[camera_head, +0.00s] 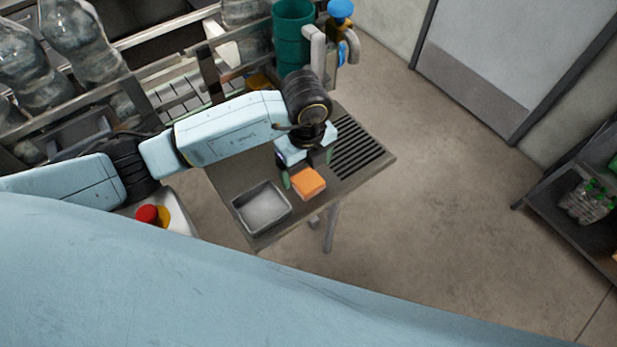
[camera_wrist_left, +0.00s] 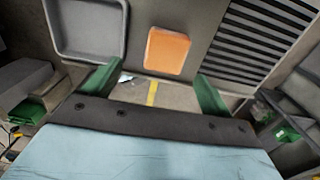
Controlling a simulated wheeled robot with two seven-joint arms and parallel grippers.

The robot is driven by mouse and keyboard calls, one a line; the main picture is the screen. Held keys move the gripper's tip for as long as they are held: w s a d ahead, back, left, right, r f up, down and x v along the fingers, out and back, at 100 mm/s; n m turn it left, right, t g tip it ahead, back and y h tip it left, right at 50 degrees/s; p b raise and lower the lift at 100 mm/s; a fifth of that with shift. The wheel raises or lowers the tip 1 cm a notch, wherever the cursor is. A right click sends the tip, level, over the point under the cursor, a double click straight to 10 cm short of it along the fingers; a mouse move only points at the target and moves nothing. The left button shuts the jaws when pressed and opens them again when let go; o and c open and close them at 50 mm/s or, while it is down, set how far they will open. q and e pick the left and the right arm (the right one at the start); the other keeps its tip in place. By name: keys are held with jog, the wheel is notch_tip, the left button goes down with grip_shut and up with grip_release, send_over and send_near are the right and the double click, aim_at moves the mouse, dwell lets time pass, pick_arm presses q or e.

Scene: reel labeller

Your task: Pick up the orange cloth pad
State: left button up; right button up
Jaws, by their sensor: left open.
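The orange cloth pad (camera_head: 308,183) lies flat on a small dark table (camera_head: 229,178), between a grey tray and a slotted grille. My left gripper (camera_head: 307,170) is open and empty, beside and above the pad. Its green fingers (camera_wrist_left: 155,85) stand wide apart in the left wrist view, with the pad beyond them. I see no contact between the fingers and the pad. My right gripper does not show.
The grey metal tray (camera_head: 262,208) stands close left of the pad. The slotted drain grille (camera_head: 357,148) lies to its right. Green cylinders (camera_head: 292,35) and pipes with a blue knob (camera_head: 340,10) stand behind the table. Open floor (camera_head: 430,190) lies to the right.

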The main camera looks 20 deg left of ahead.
aim_at(308, 180)
pick_arm(q)
jog(key=f, duration=0.3)
jog(key=shift+w, duration=0.2)
jog(key=f, duration=0.2)
jog(key=f+p, duration=0.1)
jog(key=shift+w+f, duration=0.25)
jog(key=shift+w, duration=0.05)
jog(key=shift+f, duration=0.25)
jog(key=shift+c, duration=0.3)
jog(key=c, duration=1)
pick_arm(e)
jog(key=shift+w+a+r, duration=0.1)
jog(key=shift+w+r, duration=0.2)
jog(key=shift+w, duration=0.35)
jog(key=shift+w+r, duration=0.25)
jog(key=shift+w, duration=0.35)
pick_arm(q)
notch_tip(308, 180, up, 10)
jog(key=shift+b, duration=0.45)
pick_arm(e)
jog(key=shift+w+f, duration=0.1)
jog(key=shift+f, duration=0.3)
